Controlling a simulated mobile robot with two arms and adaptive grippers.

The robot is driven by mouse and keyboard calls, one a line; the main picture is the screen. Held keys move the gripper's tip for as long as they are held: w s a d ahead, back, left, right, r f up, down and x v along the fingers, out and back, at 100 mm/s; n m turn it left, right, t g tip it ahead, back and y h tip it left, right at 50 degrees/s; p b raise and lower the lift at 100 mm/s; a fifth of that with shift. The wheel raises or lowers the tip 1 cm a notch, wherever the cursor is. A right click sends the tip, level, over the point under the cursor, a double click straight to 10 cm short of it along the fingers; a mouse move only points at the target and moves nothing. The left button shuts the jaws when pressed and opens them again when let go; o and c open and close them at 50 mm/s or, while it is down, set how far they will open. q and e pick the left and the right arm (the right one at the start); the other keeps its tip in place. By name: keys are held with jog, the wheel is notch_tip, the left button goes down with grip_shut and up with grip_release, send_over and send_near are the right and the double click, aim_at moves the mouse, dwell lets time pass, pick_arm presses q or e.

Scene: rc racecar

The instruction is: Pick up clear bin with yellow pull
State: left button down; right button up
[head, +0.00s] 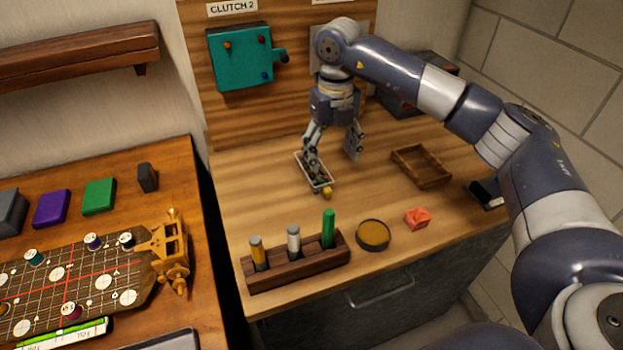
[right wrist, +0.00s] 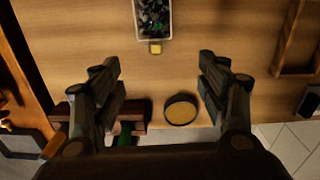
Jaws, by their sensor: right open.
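The clear bin (head: 326,184) lies on the wooden workbench, filled with small dark pieces, with a yellow pull (head: 327,195) at its near end. In the right wrist view the bin (right wrist: 153,36) is at the top centre, with its yellow pull (right wrist: 155,48) at the lower end. My right gripper (head: 333,156) is open and points down over the bench at the bin. In the head view its left finger overlaps the bin and hides part of it; I cannot tell whether they touch. The wrist view shows the fingers spread with nothing between them. My left gripper is not in view.
A brown wooden tray (head: 421,166) stands to the right of the bin. In front are a dark rack (head: 296,262) with upright tubes, a round tin (head: 373,235) and an orange block (head: 417,218). A teal box (head: 240,56) hangs on the back panel. A gap separates the left table.

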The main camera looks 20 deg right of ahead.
jog(key=f, duration=0.1)
jog(key=p, duration=0.1)
send_over(328, 191)
jog(key=f, duration=0.4)
jog(key=shift+d, duration=0.35)
jog(key=f+p, duration=0.1)
jog(key=f, duration=0.2)
jog(key=f+p, duration=0.1)
jog(key=f, duration=0.1)
jog(key=shift+a+p, duration=0.3)
jog(key=shift+a, duration=0.05)
jog(key=shift+w+f, duration=0.1)
jog(key=shift+f, duration=0.3)
jog(key=shift+c, duration=0.5)
jog(key=c, duration=1.2)
